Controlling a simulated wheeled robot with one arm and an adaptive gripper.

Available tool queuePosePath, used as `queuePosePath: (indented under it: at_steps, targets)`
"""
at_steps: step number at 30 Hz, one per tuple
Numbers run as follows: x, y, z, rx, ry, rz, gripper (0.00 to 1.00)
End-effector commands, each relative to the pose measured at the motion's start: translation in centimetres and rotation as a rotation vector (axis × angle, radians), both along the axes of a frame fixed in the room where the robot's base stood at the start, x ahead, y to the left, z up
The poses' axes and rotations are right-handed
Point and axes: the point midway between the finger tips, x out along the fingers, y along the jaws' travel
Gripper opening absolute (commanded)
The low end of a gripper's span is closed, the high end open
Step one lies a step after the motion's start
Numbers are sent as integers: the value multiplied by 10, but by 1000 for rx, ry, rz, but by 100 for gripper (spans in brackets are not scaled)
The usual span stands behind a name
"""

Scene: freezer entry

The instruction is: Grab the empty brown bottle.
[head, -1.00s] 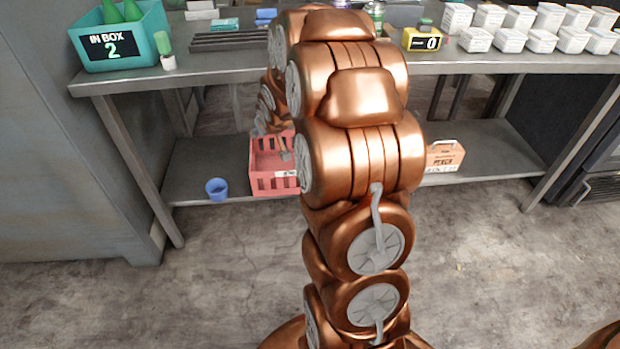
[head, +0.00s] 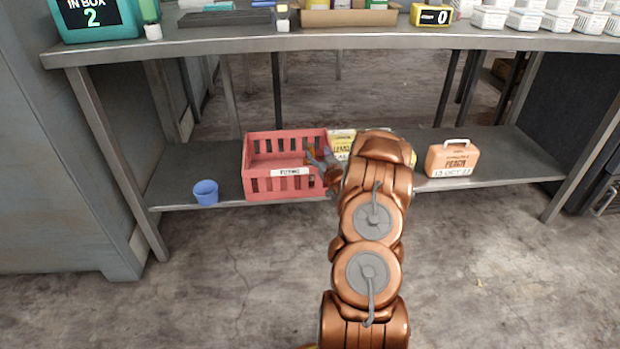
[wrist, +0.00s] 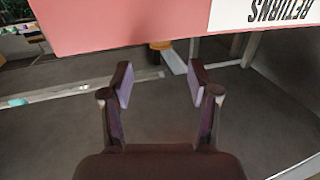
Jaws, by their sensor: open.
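I cannot make out a whole brown bottle in either view. A small orange-brown patch (head: 313,155) shows in the head view at the right inside of the red crate, beside my gripper, and I cannot tell what it is. The red crate (head: 262,187) stands on the lower shelf with a white label on its front. My gripper (head: 322,163) is at the crate's right end, partly hidden by my arm. In the wrist view my gripper (wrist: 160,82) is open with nothing between its fingers. The crate's wall (wrist: 130,22) and upside-down RETURNS label fill the top there.
A blue cup (head: 205,192) stands left of the crate on the lower shelf (head: 500,160). A yellow carton (head: 342,142) is behind my gripper, and a peach-coloured box (head: 452,160) stands to the right. The worktop (head: 340,42) above holds an IN BOX bin (head: 95,22) and white tubs (head: 505,20).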

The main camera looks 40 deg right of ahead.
Motion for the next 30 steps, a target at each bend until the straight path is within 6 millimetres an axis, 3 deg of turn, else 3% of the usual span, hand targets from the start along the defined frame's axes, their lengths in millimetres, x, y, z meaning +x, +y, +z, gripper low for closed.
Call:
queuePosePath:
  at_steps: [5,17,30]
  targets:
    - [-2,-7,-10,-7,-30,-3,60]
    - [23,-15,-10,-5,-29,-3,60]
    - [67,-25,-14,-7,-28,-2,60]
